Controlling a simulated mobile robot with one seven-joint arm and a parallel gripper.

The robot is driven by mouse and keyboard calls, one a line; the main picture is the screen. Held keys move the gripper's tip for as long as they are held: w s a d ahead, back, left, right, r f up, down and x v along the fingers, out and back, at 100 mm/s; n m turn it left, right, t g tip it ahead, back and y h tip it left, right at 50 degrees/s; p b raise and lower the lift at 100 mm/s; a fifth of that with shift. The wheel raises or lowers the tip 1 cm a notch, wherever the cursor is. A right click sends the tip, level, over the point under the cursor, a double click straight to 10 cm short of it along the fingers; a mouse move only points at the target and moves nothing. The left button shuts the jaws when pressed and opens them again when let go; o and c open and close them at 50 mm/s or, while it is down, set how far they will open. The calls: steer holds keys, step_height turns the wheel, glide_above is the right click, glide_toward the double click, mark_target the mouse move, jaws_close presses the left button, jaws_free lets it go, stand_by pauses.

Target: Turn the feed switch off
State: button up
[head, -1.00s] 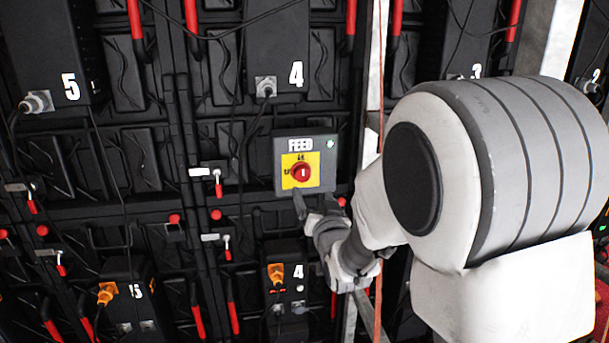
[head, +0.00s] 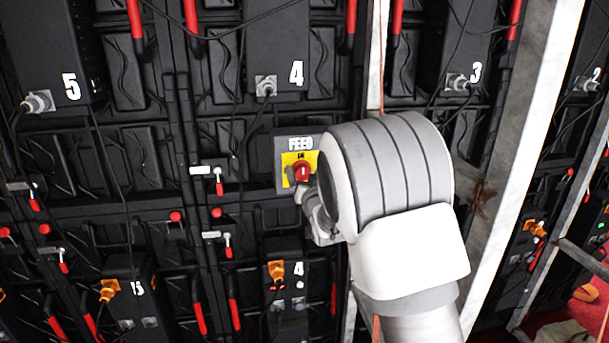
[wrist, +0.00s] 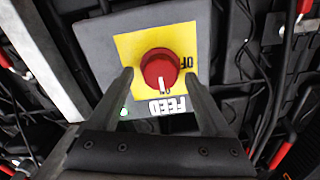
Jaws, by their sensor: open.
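The feed switch is a grey box (head: 281,178) marked FEED, with a yellow plate (head: 288,160) and a red rotary knob (head: 303,171). In the wrist view the red knob (wrist: 158,70) has its white mark pointing at the FEED label, on the ON side; part of OFF shows at the right of the yellow plate. My gripper (wrist: 165,82) is open, with one finger on each side of the knob near its lower edge. Whether the fingers touch the knob cannot be told. In the head view my arm hides the box's right part and most of the gripper.
The wall behind carries black panels, hanging cables and red handles (head: 134,18). Numbered black boxes, such as the upper box 4 (head: 290,45), surround the switch. Small levers (head: 219,182) stand left of it. A pale metal upright (head: 520,150) is at the right.

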jaws_close()
stand_by(0.3)
steer(key=shift+f+n+b, duration=0.15)
steer(key=shift+n+b, duration=0.25)
steer(key=shift+b, duration=0.25)
steer(key=n+b, duration=0.2)
steer(key=b, duration=0.2)
steer(key=shift+a+f+n, duration=0.1)
steer(key=shift+f+n, duration=0.05)
steer(key=shift+n, duration=0.25)
steer(key=n+b, duration=0.5)
steer(key=b, duration=0.1)
steer(key=shift+a, duration=0.1)
steer(key=n+b, duration=0.5)
steer(key=n, duration=0.1)
steer(key=shift+n+b, duration=0.3)
steer(key=shift+b, duration=0.1)
steer(key=shift+n+b, duration=1.15)
steer(key=shift+n, duration=0.25)
